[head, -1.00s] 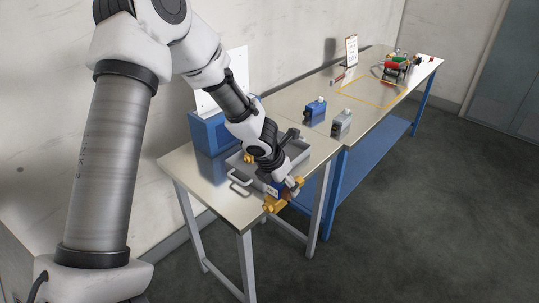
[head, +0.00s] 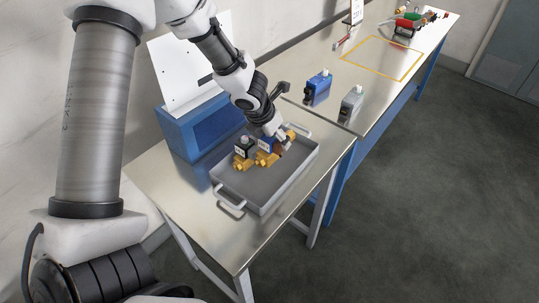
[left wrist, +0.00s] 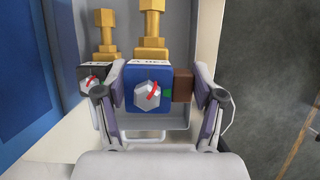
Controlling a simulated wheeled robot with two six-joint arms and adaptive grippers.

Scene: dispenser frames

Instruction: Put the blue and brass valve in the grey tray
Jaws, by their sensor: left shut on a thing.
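The blue and brass valve (head: 264,157) is in my left gripper (head: 276,145), low inside the grey tray (head: 274,196). In the left wrist view its blue body (left wrist: 148,105) with a grey, red-marked knob sits between the fingers, its brass pipe pointing up the picture. A brown block (left wrist: 183,85) shows between the body and the right-hand finger. A black and brass valve (head: 243,148) is in the tray just left of the blue one, close beside it. I cannot tell whether the blue valve touches the tray floor. My right gripper is not in view.
The tray stands on a small metal table (head: 170,187). A blue box (head: 205,130) with a white panel is behind it. A blue bottle-like unit (head: 318,88) and a grey one (head: 351,104) stand on the adjoining bench. The tray's front part is bare.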

